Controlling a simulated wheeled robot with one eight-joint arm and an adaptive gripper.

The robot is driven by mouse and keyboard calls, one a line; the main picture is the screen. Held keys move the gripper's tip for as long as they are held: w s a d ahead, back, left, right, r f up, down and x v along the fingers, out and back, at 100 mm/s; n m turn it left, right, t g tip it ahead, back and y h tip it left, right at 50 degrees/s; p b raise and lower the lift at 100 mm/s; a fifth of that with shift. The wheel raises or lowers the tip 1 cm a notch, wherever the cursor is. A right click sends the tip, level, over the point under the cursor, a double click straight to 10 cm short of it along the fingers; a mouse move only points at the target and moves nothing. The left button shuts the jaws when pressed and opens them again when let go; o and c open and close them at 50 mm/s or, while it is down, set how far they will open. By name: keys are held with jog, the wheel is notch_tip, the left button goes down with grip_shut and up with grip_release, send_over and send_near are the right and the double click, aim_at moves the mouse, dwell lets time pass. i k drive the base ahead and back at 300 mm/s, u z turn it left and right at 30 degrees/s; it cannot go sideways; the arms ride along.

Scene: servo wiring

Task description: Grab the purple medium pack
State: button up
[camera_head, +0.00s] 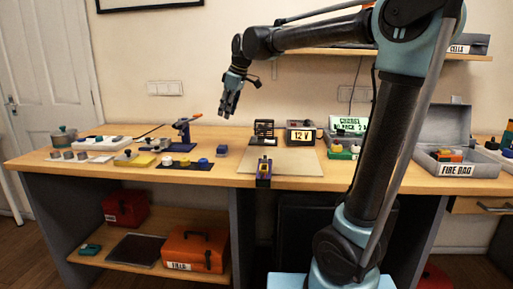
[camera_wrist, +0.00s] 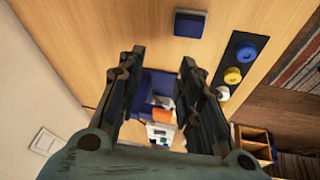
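A smaller blue-purple block (camera_head: 222,150) lies left of the board; a matching dark blue block shows in the wrist view (camera_wrist: 190,23). My gripper (camera_head: 228,113) is raised above the bench, apart from both blocks. In the wrist view my gripper (camera_wrist: 158,75) has its two fingers spread. Between them a blue stand (camera_wrist: 157,86) shows farther off, not held.
A black mat (camera_head: 184,165) with blue and yellow round pieces lies left of the blocks. A 12 V unit (camera_head: 300,133) and black rack (camera_head: 264,131) stand behind the board (camera_head: 292,161). An open fire bag box (camera_head: 444,165) is at right. The board is mostly clear.

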aim_at(263, 178)
jog(key=u, duration=0.9)
jog(key=k, duration=2.05)
jog(key=z, duration=0.85)
jog(key=i, duration=1)
jog(key=u, duration=0.05)
